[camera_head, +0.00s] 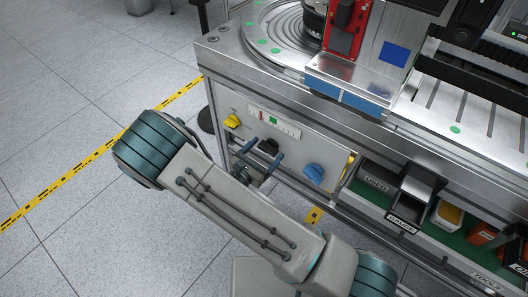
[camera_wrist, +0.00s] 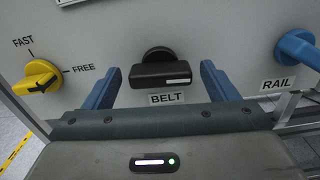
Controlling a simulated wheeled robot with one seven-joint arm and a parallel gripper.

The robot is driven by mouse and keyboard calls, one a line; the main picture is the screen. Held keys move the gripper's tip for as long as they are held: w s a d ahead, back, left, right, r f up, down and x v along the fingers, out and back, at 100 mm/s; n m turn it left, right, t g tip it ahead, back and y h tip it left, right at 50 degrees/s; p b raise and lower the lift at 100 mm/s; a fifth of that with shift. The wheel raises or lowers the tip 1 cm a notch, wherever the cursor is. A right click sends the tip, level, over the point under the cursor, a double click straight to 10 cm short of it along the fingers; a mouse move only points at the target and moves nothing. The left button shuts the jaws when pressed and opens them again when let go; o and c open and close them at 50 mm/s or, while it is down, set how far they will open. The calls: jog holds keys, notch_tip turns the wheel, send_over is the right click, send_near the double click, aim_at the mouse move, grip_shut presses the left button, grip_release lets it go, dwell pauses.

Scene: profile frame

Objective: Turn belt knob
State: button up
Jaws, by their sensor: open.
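The belt knob (camera_wrist: 160,74) is black, with a bar handle lying about level and a white line on its right half. A BELT label (camera_wrist: 168,98) sits just below it. My gripper (camera_wrist: 160,68) is open, with one blue finger on each side of the knob and a gap visible on both sides. In the head view the knob (camera_head: 268,146) shows on the pale front panel, partly hidden by my gripper (camera_head: 263,151). I cannot tell how deep the fingertips reach beside the handle.
A blue rail knob (camera_wrist: 299,47) is on the right. In the head view, labelled bins (camera_head: 403,212) stand on a lower shelf to the right. Open floor (camera_head: 80,70) lies left.

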jog(key=c, duration=1)
jog(key=m+b, duration=1.4)
jog(key=m, duration=0.2)
jog(key=shift+f+m+b, duration=0.1)
jog(key=shift+m+b, duration=0.25)
jog(key=shift+m, duration=0.05)
